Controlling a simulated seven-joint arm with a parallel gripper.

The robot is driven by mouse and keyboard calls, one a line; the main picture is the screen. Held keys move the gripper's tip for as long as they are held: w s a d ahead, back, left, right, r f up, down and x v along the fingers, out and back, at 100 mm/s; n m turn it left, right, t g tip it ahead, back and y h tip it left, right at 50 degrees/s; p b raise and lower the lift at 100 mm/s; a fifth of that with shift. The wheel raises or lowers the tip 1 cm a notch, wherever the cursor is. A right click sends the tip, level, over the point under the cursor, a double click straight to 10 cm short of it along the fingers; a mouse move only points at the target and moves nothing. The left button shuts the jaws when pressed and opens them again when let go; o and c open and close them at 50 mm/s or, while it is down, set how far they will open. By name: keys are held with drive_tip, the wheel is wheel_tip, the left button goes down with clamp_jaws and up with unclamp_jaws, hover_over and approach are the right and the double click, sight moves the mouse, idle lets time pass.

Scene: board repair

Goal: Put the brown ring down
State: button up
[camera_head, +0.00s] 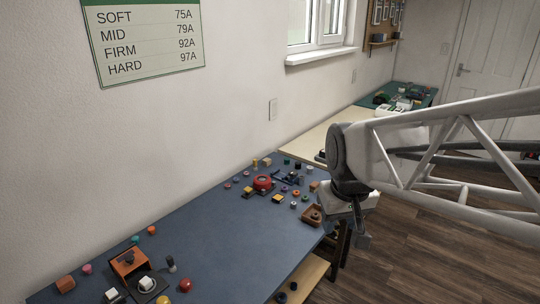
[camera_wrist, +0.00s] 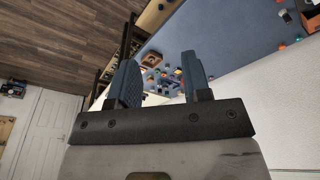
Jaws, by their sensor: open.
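My gripper (camera_head: 360,226) hangs in the air just past the right edge of the blue-topped table (camera_head: 215,225). In the wrist view my gripper (camera_wrist: 161,74) has its two dark fingers wide apart, with no object held between them. I cannot pick out a brown ring with certainty in either view; the small parts are too small to tell. A brown wooden tray (camera_head: 306,219) stands at the table's right edge with a dark round piece in it, and the tray (camera_wrist: 152,60) also shows beyond the fingers in the wrist view.
A red round part (camera_head: 263,183) sits among several small coloured pieces at the table's far end. An orange-brown box (camera_head: 123,268) and a black block with a white top (camera_head: 146,284) stand at the near end. The table's middle is clear. A shelf (camera_head: 302,279) lies below.

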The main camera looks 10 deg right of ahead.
drive_tip(key=s+f, duration=0.1)
drive_tip(key=s, duration=0.8)
drive_tip(key=shift+s+a+f+m, duration=0.15)
drive_tip(key=shift+s+a+m, duration=0.1)
drive_tip(key=shift+a+m, duration=0.2)
